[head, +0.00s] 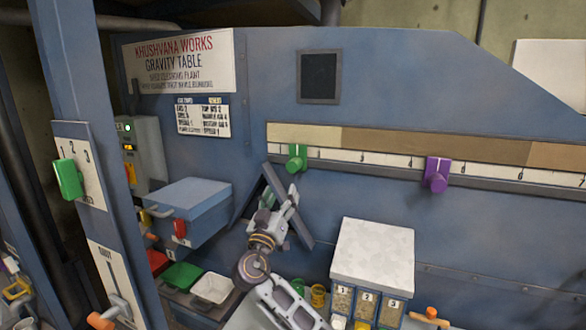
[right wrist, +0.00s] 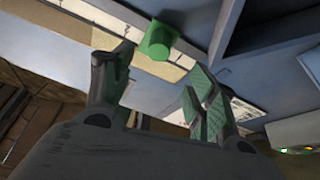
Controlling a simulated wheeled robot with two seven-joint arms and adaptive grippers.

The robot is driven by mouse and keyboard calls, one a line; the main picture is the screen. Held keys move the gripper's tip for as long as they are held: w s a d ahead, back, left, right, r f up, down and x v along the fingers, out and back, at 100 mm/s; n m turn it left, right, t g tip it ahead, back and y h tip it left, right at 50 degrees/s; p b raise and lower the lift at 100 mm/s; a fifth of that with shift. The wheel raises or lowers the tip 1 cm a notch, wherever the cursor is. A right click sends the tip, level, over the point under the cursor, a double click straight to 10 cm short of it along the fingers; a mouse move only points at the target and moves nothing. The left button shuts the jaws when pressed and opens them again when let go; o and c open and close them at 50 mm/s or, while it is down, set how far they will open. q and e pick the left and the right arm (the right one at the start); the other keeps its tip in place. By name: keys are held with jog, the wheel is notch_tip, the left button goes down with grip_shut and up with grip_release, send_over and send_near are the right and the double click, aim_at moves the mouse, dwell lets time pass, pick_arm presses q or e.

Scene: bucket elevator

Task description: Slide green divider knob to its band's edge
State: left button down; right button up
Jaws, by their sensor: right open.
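The green divider knob (head: 297,157) sits on the numbered scale rail of the blue gravity table, under the cream part of the colour band (head: 304,135). The cream part meets a tan part (head: 430,147) to the right of the knob. My right gripper (head: 280,197) is open, below and slightly left of the knob, apart from it. In the right wrist view the green knob (right wrist: 157,40) shows beyond the open fingers (right wrist: 152,85), nearer the left finger; nothing shows between them. My left gripper is not in view.
A purple knob (head: 437,174) sits farther right on the same rail. Another green knob (head: 67,178) is on the 1-2-3 plate of the left post. A blue box (head: 187,207) and a pale-topped box (head: 373,252) stand below the rail. The panel between the knobs is clear.

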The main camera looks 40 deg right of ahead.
aim_at(292, 169)
jog(key=p+x, duration=0.4)
jog(key=x, duration=0.7)
jog(key=shift+d+r, duration=0.1)
jog(key=shift+r, duration=0.1)
jog(key=shift+x, duration=0.8)
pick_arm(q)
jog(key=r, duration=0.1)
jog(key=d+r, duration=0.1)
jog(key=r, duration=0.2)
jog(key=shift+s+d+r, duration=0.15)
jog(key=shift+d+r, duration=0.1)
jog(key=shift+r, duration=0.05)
pick_arm(e)
jog(key=shift+d+f, duration=0.1)
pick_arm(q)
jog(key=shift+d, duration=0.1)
pick_arm(e)
jog(key=shift+c, duration=1)
grip_shut()
